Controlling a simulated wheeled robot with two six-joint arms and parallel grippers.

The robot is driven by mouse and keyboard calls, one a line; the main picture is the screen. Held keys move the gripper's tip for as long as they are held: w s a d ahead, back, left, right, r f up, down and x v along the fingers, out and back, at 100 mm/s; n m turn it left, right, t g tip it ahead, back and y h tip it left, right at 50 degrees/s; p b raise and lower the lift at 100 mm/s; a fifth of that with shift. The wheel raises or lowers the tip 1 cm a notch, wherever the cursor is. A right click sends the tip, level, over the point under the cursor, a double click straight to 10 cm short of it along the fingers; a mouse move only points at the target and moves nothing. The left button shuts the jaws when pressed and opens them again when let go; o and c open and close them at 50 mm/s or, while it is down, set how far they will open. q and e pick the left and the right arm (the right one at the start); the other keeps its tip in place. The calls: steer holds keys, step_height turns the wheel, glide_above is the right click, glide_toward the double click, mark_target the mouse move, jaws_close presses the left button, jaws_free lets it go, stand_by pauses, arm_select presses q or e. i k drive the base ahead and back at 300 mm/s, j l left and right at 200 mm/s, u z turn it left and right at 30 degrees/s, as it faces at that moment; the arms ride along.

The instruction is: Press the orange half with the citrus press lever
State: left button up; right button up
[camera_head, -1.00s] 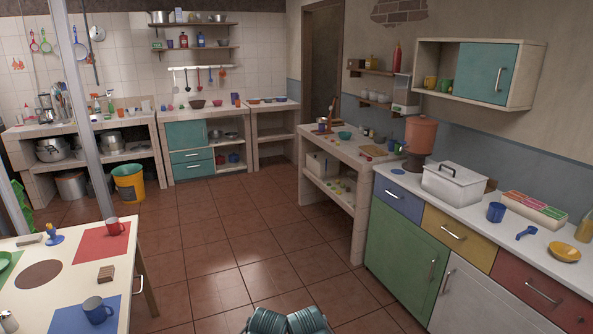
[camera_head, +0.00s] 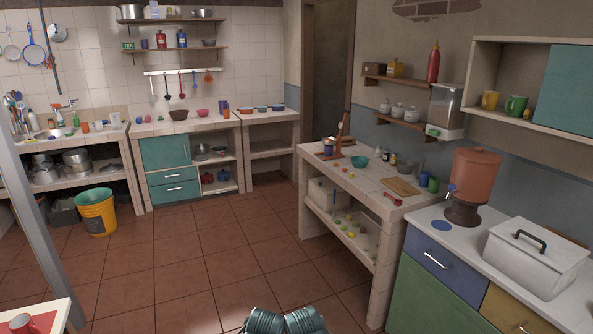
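On the tiled counter (camera_head: 350,174) right of the middle stands an upright reddish device with a slanted arm (camera_head: 338,138), near the counter's back left end. It looks like the citrus press with its lever, but it is small and its details are unclear. I cannot make out an orange half. Two teal ribbed parts of my own body show at the bottom edge. Neither gripper's fingers are in view.
A teal bowl (camera_head: 360,161), small bottles, a cutting board (camera_head: 401,187) and cups (camera_head: 428,182) share the tiled counter. A white-topped cabinet with a clay water filter (camera_head: 470,185) stands at right. The tiled floor (camera_head: 225,250) ahead is clear. A yellow bucket (camera_head: 96,210) stands left.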

mark_target(340, 125)
steer(key=i+j, duration=0.1)
steer(key=i, duration=4.35)
steer(key=l+z, duration=0.05)
steer(key=l, duration=0.05)
